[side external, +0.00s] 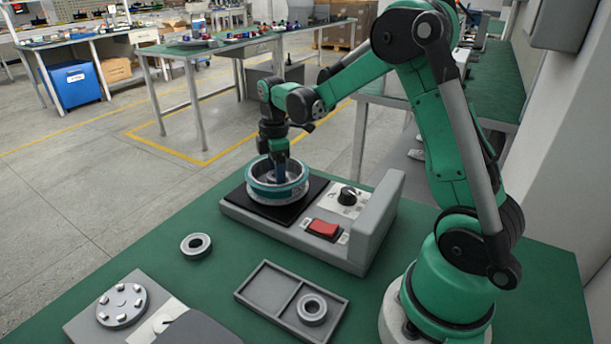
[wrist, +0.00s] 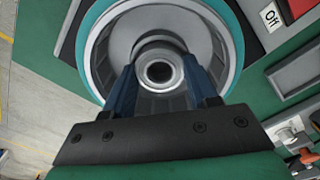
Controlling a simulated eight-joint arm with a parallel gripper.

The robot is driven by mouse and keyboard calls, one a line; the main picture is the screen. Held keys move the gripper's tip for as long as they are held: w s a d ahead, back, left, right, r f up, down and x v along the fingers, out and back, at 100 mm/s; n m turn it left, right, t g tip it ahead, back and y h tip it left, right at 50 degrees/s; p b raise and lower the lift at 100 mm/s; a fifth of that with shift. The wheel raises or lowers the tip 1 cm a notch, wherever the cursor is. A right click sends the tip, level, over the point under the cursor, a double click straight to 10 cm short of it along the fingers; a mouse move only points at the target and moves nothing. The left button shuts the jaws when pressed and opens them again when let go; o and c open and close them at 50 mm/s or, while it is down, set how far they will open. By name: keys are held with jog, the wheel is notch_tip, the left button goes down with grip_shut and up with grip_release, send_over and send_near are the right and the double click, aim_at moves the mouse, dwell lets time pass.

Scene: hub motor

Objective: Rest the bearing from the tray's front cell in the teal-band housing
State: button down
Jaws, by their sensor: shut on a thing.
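The teal-band housing (side external: 277,193) is a round grey bowl with a teal ring, standing on a black pad. In the wrist view its teal rim (wrist: 239,45) surrounds my fingers. My gripper (side external: 279,173) reaches down into the housing from above. In the wrist view my gripper (wrist: 160,75) has its two blue fingers shut on a grey bearing (wrist: 160,54) with a dark hole, near the middle of the housing. Whether the bearing touches the housing's seat is hidden. The tray (side external: 262,291) has two cells; its left cell is empty and its right cell holds another bearing (side external: 312,309).
The pad sits on a grey fixture (side external: 375,228) with a raised right wall, a black knob (side external: 348,195) and a red switch (side external: 323,229). A loose bearing (side external: 196,245) lies on the green table. A plate with a studded disc (side external: 122,305) lies at front left.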

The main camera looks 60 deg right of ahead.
jog(key=shift+c, duration=0.8)
grip_release()
jog(key=shift+r, duration=0.1)
jog(key=shift+r, duration=2.7)
jog(key=shift+s+a+r, duration=0.15)
jog(key=shift+a+r, duration=0.1)
jog(key=shift+a, duration=0.1)
jog(key=s+a+r+m+t, duration=0.1)
jog(key=s+a+m+t, duration=0.6)
jog(key=a, duration=0.5)
jog(key=s+m, duration=0.2)
jog(key=m, duration=0.1)
jog(key=shift+a+r+m, duration=0.15)
jog(key=shift+r+m, duration=0.15)
jog(key=shift+r, duration=0.1)
